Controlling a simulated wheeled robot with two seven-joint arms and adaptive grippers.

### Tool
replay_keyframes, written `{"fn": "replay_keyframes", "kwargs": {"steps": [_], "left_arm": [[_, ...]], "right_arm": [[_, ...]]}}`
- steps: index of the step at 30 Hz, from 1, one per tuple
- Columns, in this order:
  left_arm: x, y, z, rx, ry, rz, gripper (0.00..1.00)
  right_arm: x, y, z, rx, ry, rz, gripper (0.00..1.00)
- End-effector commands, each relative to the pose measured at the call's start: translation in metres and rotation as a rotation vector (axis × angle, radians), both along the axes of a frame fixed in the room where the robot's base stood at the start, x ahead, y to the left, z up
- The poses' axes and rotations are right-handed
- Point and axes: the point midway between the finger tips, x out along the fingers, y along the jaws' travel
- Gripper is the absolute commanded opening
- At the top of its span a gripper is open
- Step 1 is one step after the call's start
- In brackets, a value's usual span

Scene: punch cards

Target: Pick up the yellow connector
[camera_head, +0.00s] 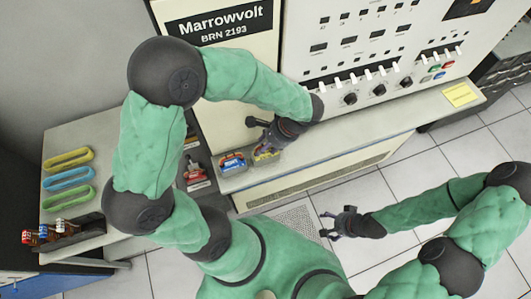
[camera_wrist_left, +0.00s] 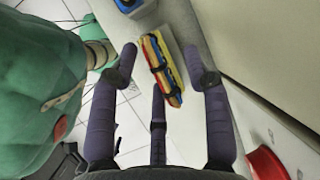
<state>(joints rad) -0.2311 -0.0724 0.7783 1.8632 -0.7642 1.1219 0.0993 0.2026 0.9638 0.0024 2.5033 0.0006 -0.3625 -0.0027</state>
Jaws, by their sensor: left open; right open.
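The yellow connector (camera_head: 265,154) sits on the ledge of the big panel machine. The left gripper's fingers (camera_wrist_left: 160,55) are apart with nothing clamped. My right gripper (camera_head: 330,225) is open and empty, out over the floor away from the ledge.
A blue connector (camera_head: 232,163) sits left of the yellow one. A red device (camera_head: 197,173) stands further left. A side table (camera_head: 92,150) holds yellow, blue and green loops and a dark rack (camera_head: 66,235). The ledge (camera_head: 360,140) is clear to the right up to a yellow note (camera_head: 461,95).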

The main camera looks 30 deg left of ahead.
Motion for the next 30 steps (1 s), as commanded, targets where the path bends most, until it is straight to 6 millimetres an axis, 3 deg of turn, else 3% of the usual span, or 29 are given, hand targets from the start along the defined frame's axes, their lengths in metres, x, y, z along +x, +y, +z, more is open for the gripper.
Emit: {"fn": "replay_keyframes", "kwargs": {"steps": [1,6,20,28,30], "left_arm": [[0.000,0.000,0.000,0.000,0.000,0.000,0.43],[0.000,0.000,0.000,0.000,0.000,0.000,0.00],[0.001,0.000,0.004,0.000,-0.001,-0.001,0.00],[0.001,0.000,0.033,0.000,-0.004,0.000,0.00],[-0.003,-0.009,0.043,0.000,-0.004,-0.004,0.00]], "right_arm": [[0.000,0.000,0.000,0.000,0.000,0.000,0.76],[0.000,0.000,0.000,0.000,0.000,0.000,0.76],[0.000,0.000,0.000,0.000,0.000,0.000,0.76],[0.000,0.000,0.003,0.000,0.000,0.000,0.76],[0.000,0.000,0.004,0.000,0.000,0.000,0.76]]}}
